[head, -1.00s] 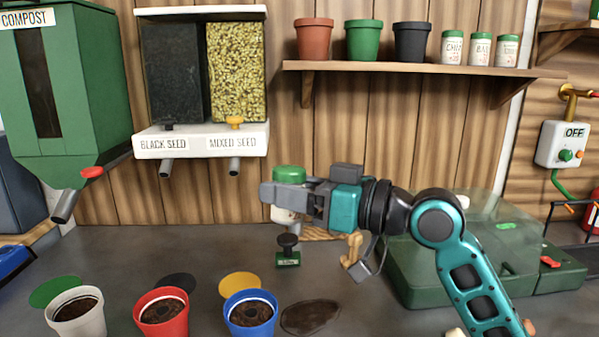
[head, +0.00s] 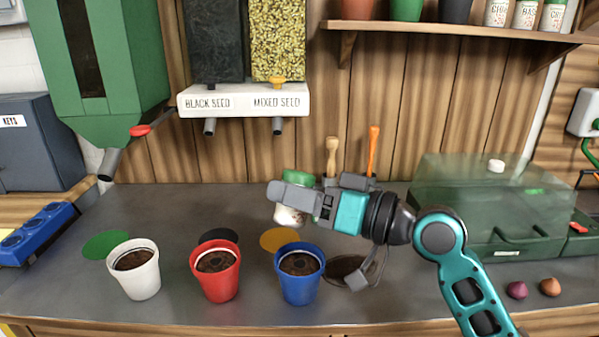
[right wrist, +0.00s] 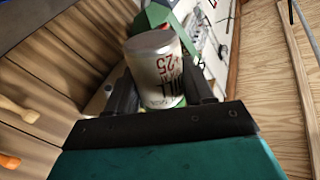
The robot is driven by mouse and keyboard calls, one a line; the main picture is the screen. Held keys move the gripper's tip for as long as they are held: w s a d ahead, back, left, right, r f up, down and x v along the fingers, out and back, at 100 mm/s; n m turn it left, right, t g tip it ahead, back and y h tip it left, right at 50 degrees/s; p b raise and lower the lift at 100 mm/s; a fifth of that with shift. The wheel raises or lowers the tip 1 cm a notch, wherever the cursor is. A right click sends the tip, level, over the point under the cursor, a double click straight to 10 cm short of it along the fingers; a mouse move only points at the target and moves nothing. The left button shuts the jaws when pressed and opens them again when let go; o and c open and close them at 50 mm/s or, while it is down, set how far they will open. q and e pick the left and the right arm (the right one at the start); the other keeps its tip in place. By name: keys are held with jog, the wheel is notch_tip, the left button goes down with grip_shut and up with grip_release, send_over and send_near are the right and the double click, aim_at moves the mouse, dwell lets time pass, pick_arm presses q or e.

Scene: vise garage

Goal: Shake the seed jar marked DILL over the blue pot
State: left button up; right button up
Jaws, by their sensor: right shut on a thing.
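My right gripper (head: 295,197) is shut around the middle of the seed jar (head: 290,216), which has a green lid and a pale body. In the head view the jar is about upright, lid up, and appears just above and behind the blue pot (head: 299,289), apart from it. The blue pot is upright and holds dark soil. My left gripper is not in view.
A red pot (head: 216,287) and a white pot (head: 138,282) stand left of the blue one. Seed dispensers (head: 245,101) hang behind. A green translucent case (head: 500,220) stands right. Two bulbs (head: 533,288) lie near the front edge. Other jars stand on the shelf (head: 450,30).

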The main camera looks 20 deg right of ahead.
aim_at(291, 224)
jog(key=m, duration=0.1)
jog(key=m+p, duration=0.1)
jog(key=m, duration=0.1)
jog(key=f+m+p, duration=0.1)
jog(key=shift+s+a+m, duration=0.3)
jog(key=shift+a, duration=0.05)
jog(key=shift+s+a+f+m+p, duration=0.1)
jog(key=shift+f+m+p, duration=0.25)
jog(key=shift+m+p, duration=0.45)
jog(key=m, duration=0.1)
jog(key=m+p, duration=0.1)
jog(key=shift+s+a+f+m+p, duration=0.15)
jog(key=shift+f+m+p, duration=0.15)
jog(key=shift+f+m, duration=0.1)
jog(key=m+p, duration=0.3)
jog(key=shift+f+m, duration=0.3)
jog(key=shift+f, duration=0.1)
jog(key=shift+f+m, duration=0.2)
jog(key=shift+m, duration=0.2)
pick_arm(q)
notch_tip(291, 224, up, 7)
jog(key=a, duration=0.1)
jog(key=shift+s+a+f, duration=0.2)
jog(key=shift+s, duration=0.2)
pick_arm(e)
jog(key=shift+f+m, duration=0.25)
jog(key=shift+m, duration=1.15)
